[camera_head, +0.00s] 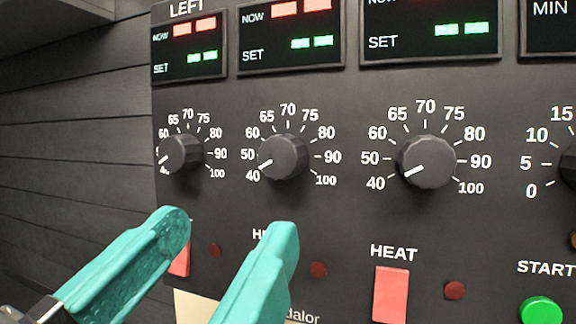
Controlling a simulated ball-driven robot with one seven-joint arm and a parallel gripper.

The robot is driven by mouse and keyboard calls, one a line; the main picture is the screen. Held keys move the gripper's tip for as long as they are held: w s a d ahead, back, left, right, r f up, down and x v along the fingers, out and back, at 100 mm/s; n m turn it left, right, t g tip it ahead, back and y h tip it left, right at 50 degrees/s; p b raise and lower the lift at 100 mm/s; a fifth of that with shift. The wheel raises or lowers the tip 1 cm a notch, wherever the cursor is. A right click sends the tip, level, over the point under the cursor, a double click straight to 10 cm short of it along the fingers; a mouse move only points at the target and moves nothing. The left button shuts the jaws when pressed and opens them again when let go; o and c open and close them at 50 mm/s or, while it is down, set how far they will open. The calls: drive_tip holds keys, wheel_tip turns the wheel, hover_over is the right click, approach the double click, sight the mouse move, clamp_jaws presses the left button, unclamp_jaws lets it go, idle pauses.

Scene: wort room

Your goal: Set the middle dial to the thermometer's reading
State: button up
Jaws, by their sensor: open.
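The middle dial (287,155) is a dark round knob on the black panel, with a scale from 40 to 100. Its white pointer mark aims low left, about 40 to 50. My gripper (230,228) is open and empty, its two teal fingers below the dials. The right finger overlaps the panel just below the middle dial, the left one below the left dial. Neither finger appears to touch a dial. No thermometer is in view.
The left dial (184,153) and another dial (428,162) flank the middle one. Displays (292,42) above show unreadable red and green bars. Red HEAT switches (390,294), small dark red lamps (318,269) and a green START button (541,311) sit below. A pale paper (190,305) is partly hidden.

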sight(276, 167)
drive_tip(key=p+x, duration=0.2)
drive_tip(key=x, duration=0.6)
drive_tip(key=shift+w+d+p, duration=0.15)
drive_tip(key=shift+w+p, duration=0.25)
drive_tip(key=c, duration=1)
